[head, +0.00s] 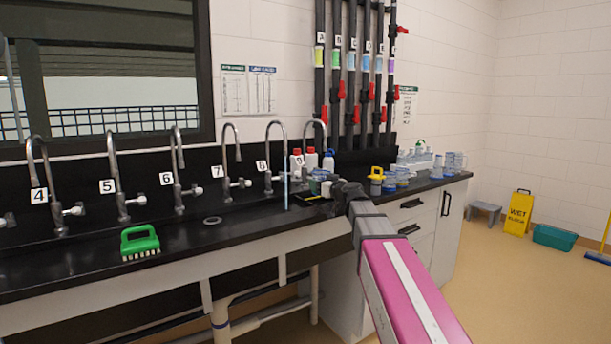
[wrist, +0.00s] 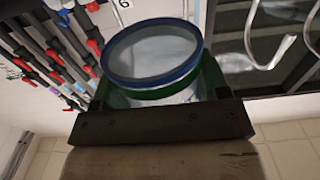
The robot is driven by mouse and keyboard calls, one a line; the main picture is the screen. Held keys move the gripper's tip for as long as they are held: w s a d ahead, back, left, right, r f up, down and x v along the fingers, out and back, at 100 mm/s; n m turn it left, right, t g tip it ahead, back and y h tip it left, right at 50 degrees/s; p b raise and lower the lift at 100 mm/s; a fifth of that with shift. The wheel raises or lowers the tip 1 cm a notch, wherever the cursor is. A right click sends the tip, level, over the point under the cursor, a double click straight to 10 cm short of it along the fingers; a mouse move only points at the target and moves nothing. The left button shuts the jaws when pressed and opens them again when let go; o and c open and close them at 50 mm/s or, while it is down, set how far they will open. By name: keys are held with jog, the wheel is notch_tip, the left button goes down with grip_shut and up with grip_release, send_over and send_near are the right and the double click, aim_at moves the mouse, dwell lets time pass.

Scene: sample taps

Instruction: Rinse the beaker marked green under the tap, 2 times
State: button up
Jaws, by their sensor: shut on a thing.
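My gripper (head: 335,188) is at the right end of the sink counter, shut on a clear beaker. The beaker (wrist: 155,58) fills the middle of the wrist view, with a blue rim and green at its sides below it. A dark gripper bar crosses in front of its lower part. In the head view the beaker is mostly hidden among things by my gripper. Tap 8 (head: 272,150) has a thin blue stream of water (head: 286,190) falling from its spout. My gripper is to the right of that stream. I cannot tell the beaker's tilt or whether it holds liquid.
Taps 4 (head: 40,180) to 7 line the counter to the left, with no stream seen. A green brush (head: 140,241) lies at the front. Red-capped bottles (head: 311,158), a yellow-topped item (head: 376,178) and several beakers stand to the right. Pipes with red valves (head: 350,75) rise behind.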

jog(key=s+a+r+n+g+y, duration=0.2)
jog(key=a+r+n+g+y, duration=0.2)
jog(key=a+y, duration=0.15)
jog(key=w+a+f, duration=0.2)
jog(key=w+a, duration=0.5)
jog(key=w, duration=0.2)
jog(key=shift+w+f+h, duration=0.25)
jog(key=shift+f+h, duration=0.05)
jog(key=shift+h, duration=0.15)
jog(key=shift+w+a, duration=0.4)
jog(key=shift+w, duration=0.2)
jog(key=shift+s, duration=0.1)
dwell(0.7)
jog(key=shift+s+d+r, duration=0.5)
jog(key=shift+s+d, duration=0.8)
jog(key=shift+s, duration=0.65)
jog(key=shift+s+d+r, duration=0.5)
jog(key=shift+s+d, duration=0.85)
jog(key=shift+s, duration=0.6)
jog(key=shift+s+d+r, duration=0.5)
jog(key=shift+s+d, duration=0.8)
jog(key=shift+s, duration=0.65)
